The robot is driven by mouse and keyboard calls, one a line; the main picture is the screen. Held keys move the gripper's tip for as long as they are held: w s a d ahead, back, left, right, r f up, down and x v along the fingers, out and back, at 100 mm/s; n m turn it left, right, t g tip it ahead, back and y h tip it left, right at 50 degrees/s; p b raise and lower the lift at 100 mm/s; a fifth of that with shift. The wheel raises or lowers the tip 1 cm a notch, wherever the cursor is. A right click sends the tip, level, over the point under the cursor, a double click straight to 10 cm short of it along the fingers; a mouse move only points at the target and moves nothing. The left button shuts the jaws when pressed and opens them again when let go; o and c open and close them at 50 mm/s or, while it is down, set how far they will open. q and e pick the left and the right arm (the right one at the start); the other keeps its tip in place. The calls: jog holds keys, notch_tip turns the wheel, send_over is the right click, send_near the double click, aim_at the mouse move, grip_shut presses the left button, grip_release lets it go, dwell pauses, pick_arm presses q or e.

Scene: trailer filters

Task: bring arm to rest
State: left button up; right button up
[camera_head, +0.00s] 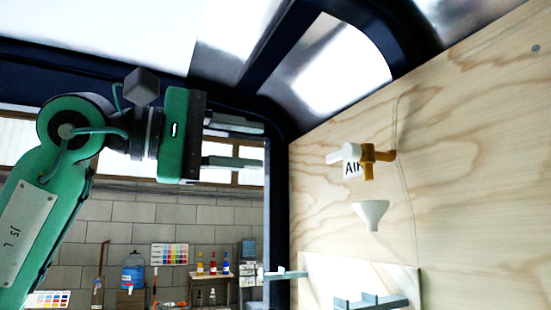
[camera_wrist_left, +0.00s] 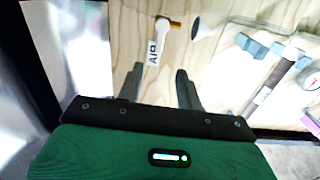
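My green left arm (camera_head: 60,185) comes in from the left in the head view, raised high. Its left gripper (camera_head: 262,144) points right toward the plywood wall, with its two grey fingers spread apart, one above the other. Nothing shows between them. In the left wrist view the same gripper (camera_wrist_left: 156,82) has its fingers apart, with bare plywood behind the gap. The fingertips look clear of the wall fittings. My right arm and gripper do not show in either view.
The plywood wall (camera_head: 470,160) carries an orange and white valve (camera_head: 376,155) labelled AIR, above a white funnel (camera_head: 370,215). Grey-blue brackets (camera_head: 370,301) sit lower on a panel. A dark frame post (camera_head: 277,220) stands left of the wall. Shelves with bottles (camera_head: 213,266) are far behind.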

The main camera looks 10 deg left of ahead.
pick_arm(q)
jog(key=shift+s+a, duration=0.3)
jog(key=shift+a, duration=0.1)
